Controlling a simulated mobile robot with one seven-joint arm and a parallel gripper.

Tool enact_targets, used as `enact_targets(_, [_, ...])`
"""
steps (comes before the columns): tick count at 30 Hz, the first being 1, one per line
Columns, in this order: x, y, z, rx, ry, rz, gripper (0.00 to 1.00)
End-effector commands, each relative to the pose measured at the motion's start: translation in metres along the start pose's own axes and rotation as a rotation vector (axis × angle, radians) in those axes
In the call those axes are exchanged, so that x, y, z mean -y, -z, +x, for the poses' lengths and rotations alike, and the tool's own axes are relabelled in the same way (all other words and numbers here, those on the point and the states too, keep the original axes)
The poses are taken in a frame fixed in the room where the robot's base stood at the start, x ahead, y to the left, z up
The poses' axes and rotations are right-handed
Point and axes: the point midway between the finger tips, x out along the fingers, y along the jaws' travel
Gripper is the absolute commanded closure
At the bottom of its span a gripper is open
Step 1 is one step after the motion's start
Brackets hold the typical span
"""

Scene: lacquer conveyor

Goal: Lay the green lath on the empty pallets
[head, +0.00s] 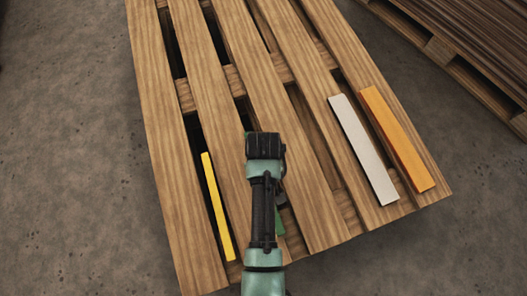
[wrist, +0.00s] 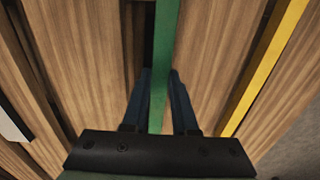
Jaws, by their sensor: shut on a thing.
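The green lath (wrist: 164,50) runs lengthwise between the two dark fingers of my gripper (wrist: 160,80) in the wrist view. The fingers are shut on it. In the head view only a short piece of the green lath (head: 280,224) shows beside my arm, which hides the rest and most of my gripper. A wooden pallet (head: 213,70) lies below the lath. I cannot tell whether the lath touches the pallet slats or is held just above them.
A yellow lath (head: 218,205) lies on the pallet left of my arm. A white lath (head: 362,150) and an orange lath (head: 398,138) lie at its right side. The pallet's far slats are bare. Another pallet (head: 440,50) with stacked brown boards (head: 480,35) stands at upper right.

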Motion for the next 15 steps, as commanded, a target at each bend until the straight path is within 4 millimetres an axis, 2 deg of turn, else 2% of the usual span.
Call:
enact_targets(1, [0.0,0.0001,0.01,0.0,0.0,0.0,1.0])
enact_targets(12, [-0.0001,0.0001,0.0113,0.0,0.0,0.001,1.0])
enact_targets(13, [-0.0001,0.0001,0.0117,0.0,0.0,0.001,0.72])
enact_targets(15, [-0.0002,0.0002,0.0112,0.0,0.0,0.001,0.59])
